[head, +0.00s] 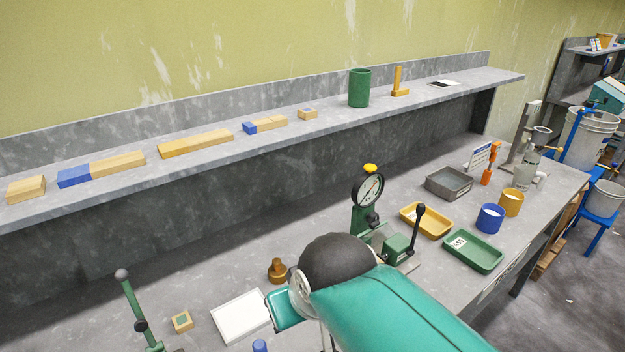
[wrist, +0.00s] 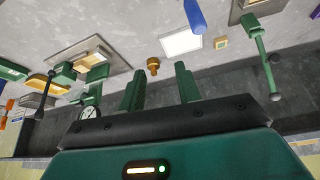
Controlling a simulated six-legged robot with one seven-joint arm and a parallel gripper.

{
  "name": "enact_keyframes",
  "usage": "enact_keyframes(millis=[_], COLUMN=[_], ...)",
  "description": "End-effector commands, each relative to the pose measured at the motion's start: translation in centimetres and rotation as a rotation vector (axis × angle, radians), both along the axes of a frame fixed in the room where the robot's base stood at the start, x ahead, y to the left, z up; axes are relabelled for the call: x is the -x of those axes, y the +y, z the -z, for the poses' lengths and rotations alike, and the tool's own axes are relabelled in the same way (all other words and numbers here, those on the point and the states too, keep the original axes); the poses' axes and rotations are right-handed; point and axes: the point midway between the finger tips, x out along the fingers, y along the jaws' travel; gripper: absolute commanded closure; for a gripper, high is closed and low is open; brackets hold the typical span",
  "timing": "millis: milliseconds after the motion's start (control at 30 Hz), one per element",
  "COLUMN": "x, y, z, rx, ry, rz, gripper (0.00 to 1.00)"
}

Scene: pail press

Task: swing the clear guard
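I cannot pick out a clear guard with certainty in either view. A green press with a round dial gauge (head: 368,188) and a black-knobbed lever (head: 416,232) stands on the bench, partly hidden behind my arm in the head view. In the wrist view its green body (wrist: 92,78) and dial (wrist: 90,112) are at the left. My gripper (wrist: 160,75) has two green fingers spread apart with nothing between them. A brass weight (wrist: 153,66) shows beyond the finger gap, apart from the fingers.
A white plate (head: 241,316), a small wooden block (head: 182,321) and a green lever (head: 131,300) are at the lower left. Yellow (head: 426,220) and green (head: 473,252) trays and blue (head: 490,218) and yellow cups stand right. A shelf (head: 325,118) runs above the bench.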

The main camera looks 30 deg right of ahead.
Motion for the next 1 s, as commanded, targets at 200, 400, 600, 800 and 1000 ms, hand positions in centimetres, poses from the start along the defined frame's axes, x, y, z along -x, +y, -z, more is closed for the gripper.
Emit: enact_keyframes(millis=[200,400,600,800,1000], x=[-2.2,-6.3,-9.8,-12.0,-12.6], y=[-2.1,-7.3,-14.2,-22.1,-27.6], z=[-2.0,-5.2,-7.6,-8.9,-9.2], rx=[-0.070,-0.208,-0.344,-0.472,-0.552], ry=[0.034,0.096,0.147,0.185,0.206], rz=[0.152,0.465,0.786,1.096,1.295], gripper=[0.67,0.67,0.67,0.67,0.67])
